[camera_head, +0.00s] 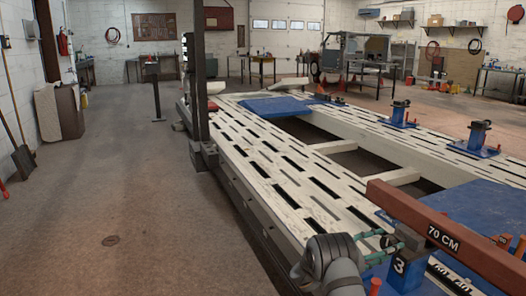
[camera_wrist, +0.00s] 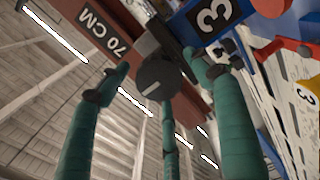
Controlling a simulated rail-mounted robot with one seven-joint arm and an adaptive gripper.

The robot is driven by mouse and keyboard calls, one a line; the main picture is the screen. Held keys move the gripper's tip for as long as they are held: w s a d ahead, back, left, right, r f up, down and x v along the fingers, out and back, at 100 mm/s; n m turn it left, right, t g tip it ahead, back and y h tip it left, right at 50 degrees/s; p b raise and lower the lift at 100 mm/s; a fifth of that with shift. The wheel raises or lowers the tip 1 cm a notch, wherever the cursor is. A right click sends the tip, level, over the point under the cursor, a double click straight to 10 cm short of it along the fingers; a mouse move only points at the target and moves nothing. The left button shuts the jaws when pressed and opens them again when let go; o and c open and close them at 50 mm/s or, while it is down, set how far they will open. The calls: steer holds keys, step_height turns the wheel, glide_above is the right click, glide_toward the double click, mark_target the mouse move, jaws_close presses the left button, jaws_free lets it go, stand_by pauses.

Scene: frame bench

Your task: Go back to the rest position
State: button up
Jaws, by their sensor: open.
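My gripper (camera_head: 384,244) is at the lower right in the head view, beside a blue stand marked 3 (camera_head: 399,266). Its teal fingers also show in the wrist view (camera_wrist: 158,72), spread apart and open. A dark round knob (camera_wrist: 157,88) appears between the fingertips there; whether any finger touches it I cannot tell. A red beam marked 70 CM (camera_head: 445,238) lies just beyond the fingers, at the stand. My grey wrist covers part of the bench edge.
The pale slotted frame bench (camera_head: 262,160) runs away from me, with blue plates (camera_head: 275,106) and other blue stands (camera_head: 478,138) on it. A dark upright post (camera_head: 197,75) stands at its left edge. The floor (camera_head: 110,190) to the left is mostly clear.

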steer(key=m, duration=0.7)
stand_by(0.4)
